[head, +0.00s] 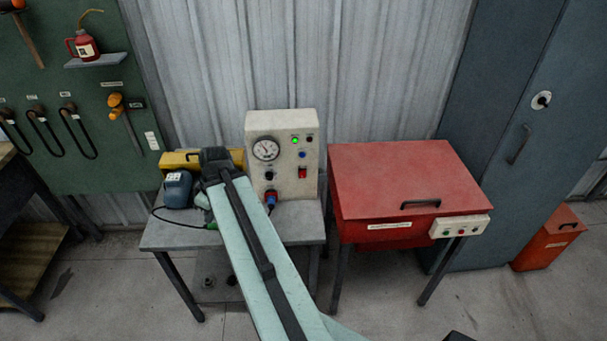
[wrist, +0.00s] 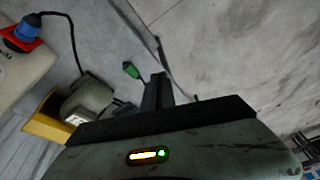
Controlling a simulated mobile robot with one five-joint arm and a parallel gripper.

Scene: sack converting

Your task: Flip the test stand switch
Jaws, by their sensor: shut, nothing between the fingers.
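The test stand (head: 257,183) is a beige panel box on a grey table. It has a round gauge (head: 266,149), a lit green lamp (head: 295,140), a dark knob (head: 269,175) and a red switch (head: 302,172). Which way the switch is set is too small to tell. In the wrist view the red switch is not visible. My gripper (wrist: 157,93) is shut and empty in the wrist view, beside a green plug (wrist: 131,69). In the head view my arm reaches to the left of the panel, and my fingertips cannot be made out.
A blue plug (head: 271,196) sits low on the panel. A grey motor-like unit (head: 177,189) and a yellow case (head: 180,160) stand at the table's left. A red lidded cabinet (head: 405,180) stands right of the table (head: 175,236). A cable lies near the gripper.

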